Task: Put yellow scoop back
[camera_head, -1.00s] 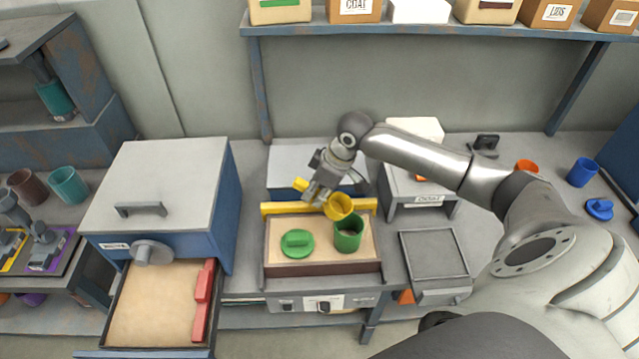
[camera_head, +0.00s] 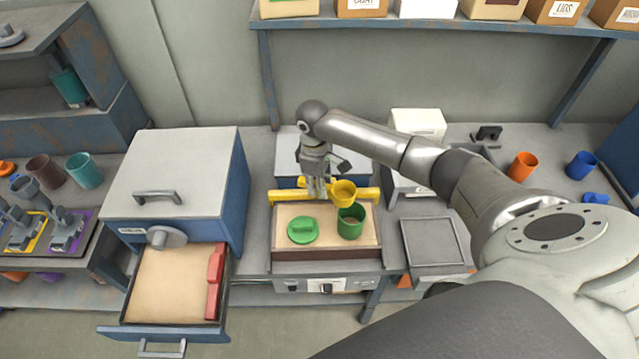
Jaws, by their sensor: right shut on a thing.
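The yellow scoop (camera_head: 344,191) has a round cup, which is just above and behind the green cup (camera_head: 351,222). My right gripper (camera_head: 318,190) points down and is shut on the scoop's handle, left of its cup. I cannot tell whether the scoop touches the rail. A green lid (camera_head: 303,230) lies on the board, left of the green cup. My left gripper is not in view.
An open drawer (camera_head: 226,310) with a red bar (camera_head: 215,282) juts out below the blue-grey box (camera_head: 180,180) at left. A grey tray (camera_head: 432,243) is right of the board. Orange (camera_head: 522,167) and blue (camera_head: 581,165) cups stand at back right.

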